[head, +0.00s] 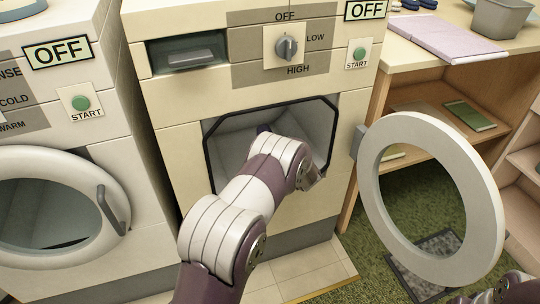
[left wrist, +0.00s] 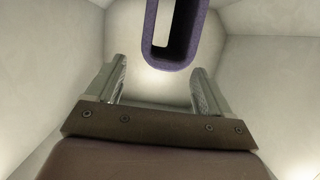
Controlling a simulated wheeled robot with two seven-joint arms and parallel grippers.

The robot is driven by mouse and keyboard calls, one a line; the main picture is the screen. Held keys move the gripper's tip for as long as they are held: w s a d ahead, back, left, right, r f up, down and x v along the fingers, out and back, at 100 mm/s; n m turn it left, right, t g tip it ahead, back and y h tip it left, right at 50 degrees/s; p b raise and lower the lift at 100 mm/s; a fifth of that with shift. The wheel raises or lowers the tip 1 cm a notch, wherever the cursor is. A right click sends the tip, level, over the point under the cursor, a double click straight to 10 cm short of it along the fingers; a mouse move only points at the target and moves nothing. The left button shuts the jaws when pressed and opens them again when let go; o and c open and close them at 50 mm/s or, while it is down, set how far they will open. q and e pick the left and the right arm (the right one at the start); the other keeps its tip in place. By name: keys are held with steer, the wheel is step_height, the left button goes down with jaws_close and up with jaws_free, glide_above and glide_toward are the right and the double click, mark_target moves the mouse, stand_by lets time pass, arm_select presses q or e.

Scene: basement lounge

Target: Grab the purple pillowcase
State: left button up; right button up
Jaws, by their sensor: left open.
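The purple pillowcase (left wrist: 178,62) shows in the left wrist view as a stiff, hollow purple loop. It comes down from the top edge, inside pale drum walls. My left gripper (left wrist: 159,68) is open, with one finger on each side of the loop's lower end in the picture. I cannot tell whether either finger touches it. In the head view my left arm reaches through the open dryer door hole, and its gripper is hidden inside. A small purple patch (head: 264,128) shows just behind the arm. My right gripper is not in view.
The dryer (head: 170,110) has its round door (head: 478,190) swung open to the right. A washer (head: 70,130) with a closed door stands at left. A wooden shelf (head: 400,65) at right bears a folded lilac cloth (head: 440,35) and a grey bin (head: 500,18).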

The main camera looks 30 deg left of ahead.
arm_select(q)
steer(key=b+x, duration=0.1)
steer(key=x, duration=0.3)
steer(key=shift+a+f, duration=0.2)
steer(key=shift+r, duration=0.2)
steer(key=c, duration=1.5)
